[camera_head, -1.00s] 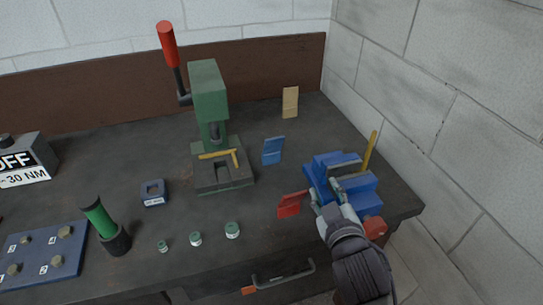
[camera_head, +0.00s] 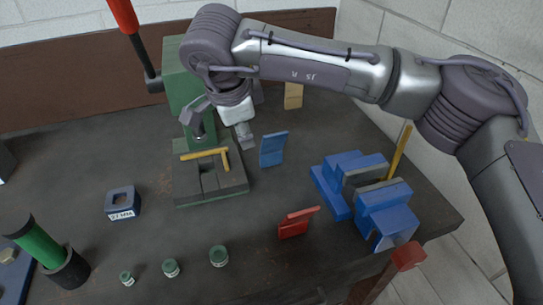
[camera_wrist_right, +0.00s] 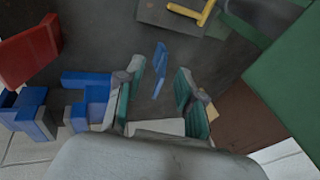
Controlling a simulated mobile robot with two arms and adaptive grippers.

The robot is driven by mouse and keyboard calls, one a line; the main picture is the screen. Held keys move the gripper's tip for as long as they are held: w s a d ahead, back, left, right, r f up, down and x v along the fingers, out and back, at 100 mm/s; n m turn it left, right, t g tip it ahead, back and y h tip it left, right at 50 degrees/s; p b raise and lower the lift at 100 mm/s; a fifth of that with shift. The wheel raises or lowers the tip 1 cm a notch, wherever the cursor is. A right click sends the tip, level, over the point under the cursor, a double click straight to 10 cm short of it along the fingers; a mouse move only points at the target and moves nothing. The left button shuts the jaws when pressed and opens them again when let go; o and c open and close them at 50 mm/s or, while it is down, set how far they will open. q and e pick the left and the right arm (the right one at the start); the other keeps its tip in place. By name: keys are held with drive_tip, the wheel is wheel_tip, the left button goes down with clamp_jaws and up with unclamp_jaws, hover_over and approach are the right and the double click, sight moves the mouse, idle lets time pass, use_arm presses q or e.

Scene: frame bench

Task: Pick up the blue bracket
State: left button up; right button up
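The blue bracket (camera_head: 272,149) is a thin blue plate standing upright on the bench, right of the green press. My right gripper (camera_head: 243,132) hangs left of it and higher up, in front of the press. In the right wrist view the blue bracket (camera_wrist_right: 160,62) shows between and beyond the two fingers of my right gripper (camera_wrist_right: 156,92). The fingers are spread apart with nothing between their tips. I cannot tell the exact gap to the bracket. My left gripper is not in view.
The green press (camera_head: 181,95) stands close to my right gripper, with a yellow bracket (camera_head: 205,153) on its base. A blue vise (camera_head: 340,195) and a red bracket (camera_head: 296,222) stand to the right and front. A tan bracket (camera_head: 293,96) stands behind. The bench between is clear.

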sight(274, 134)
drive_tip(key=w+d+r+t+h, duration=0.1)
drive_tip(key=w+d+r+h, duration=0.1)
drive_tip(key=d+r, duration=0.1)
drive_tip(key=shift+m, duration=0.3)
drive_tip(key=b+x, duration=0.1)
drive_tip(key=x, duration=0.3)
drive_tip(key=b+x, duration=0.2)
drive_tip(key=x, duration=0.2)
drive_tip(key=shift+d+f, duration=0.2)
drive_tip(key=shift+d, duration=0.05)
drive_tip(key=shift+b+x, duration=1.15)
drive_tip(key=shift+x, duration=1.65)
drive_tip(key=shift+r, duration=0.1)
clamp_jaws()
